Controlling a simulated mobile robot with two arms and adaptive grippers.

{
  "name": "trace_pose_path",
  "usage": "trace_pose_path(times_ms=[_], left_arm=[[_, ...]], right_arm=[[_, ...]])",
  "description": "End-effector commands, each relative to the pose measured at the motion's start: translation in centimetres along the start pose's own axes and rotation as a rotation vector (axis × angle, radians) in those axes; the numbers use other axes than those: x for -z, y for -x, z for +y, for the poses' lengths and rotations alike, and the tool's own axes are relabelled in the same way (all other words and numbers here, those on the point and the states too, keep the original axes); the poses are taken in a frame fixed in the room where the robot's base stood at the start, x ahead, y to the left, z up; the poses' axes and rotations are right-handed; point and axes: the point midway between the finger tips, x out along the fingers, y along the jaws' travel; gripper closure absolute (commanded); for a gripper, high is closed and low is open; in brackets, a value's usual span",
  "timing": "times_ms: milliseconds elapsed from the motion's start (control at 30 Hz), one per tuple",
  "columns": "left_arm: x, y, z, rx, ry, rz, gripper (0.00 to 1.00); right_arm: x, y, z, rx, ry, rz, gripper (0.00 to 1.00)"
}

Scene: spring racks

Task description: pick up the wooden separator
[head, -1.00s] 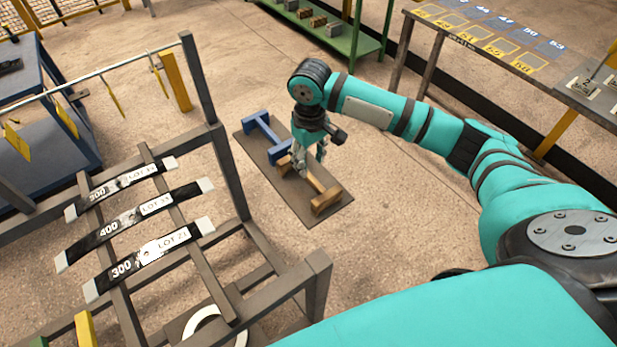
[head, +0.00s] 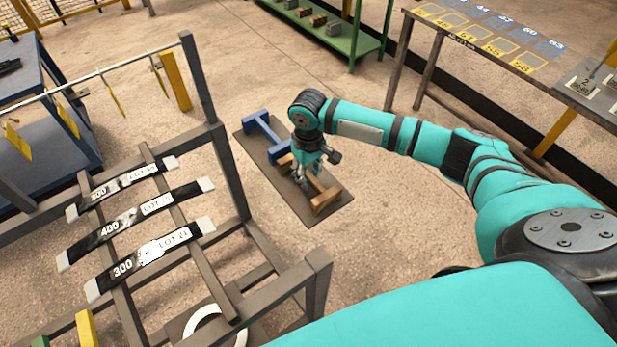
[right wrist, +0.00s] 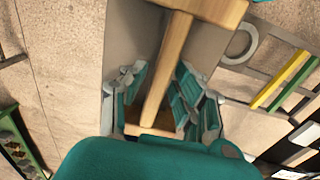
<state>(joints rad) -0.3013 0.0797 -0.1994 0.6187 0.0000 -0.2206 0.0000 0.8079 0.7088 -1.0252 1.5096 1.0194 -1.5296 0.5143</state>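The wooden separator (head: 327,200) is a light-brown bar with a crosspiece at each end. It lies on a dark flat board (head: 291,205) on the floor. My right gripper (head: 308,183) is low over its middle and hides part of the bar. In the right wrist view the separator's bar (right wrist: 168,65) runs between the two fingers of my right gripper (right wrist: 160,88). The fingers are apart, one on each side of the bar, and do not look closed on it. My left gripper is not in view.
A blue separator (head: 262,128) lies on the same board, behind the wooden one. A grey metal rack (head: 246,170) with labelled dark strips stands close on the left. A green shelf (head: 340,42) and a table with numbered squares (head: 470,32) are farther back. Floor right of the board is clear.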

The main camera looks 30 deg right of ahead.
Motion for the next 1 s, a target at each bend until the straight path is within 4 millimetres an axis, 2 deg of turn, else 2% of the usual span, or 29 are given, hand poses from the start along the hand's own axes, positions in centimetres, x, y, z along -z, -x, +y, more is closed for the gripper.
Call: trace_pose_path(times_ms=[33, 200, 667, 867, 1000], left_arm=[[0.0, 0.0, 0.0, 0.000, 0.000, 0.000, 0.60], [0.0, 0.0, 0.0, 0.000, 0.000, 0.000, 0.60], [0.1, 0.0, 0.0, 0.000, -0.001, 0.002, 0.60], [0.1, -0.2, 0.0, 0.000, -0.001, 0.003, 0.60], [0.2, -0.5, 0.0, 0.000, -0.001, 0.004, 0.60]], right_arm=[[0.0, 0.0, 0.0, 0.000, 0.000, 0.000, 0.79], [0.0, 0.1, 0.0, 0.000, 0.000, 0.000, 1.00], [0.1, 0.3, 0.0, 0.000, 0.000, 0.002, 1.00], [0.1, 2.0, 0.1, 0.000, 0.000, 0.004, 1.00], [0.0, 3.8, -0.1, 0.001, 0.001, 0.003, 1.00]])
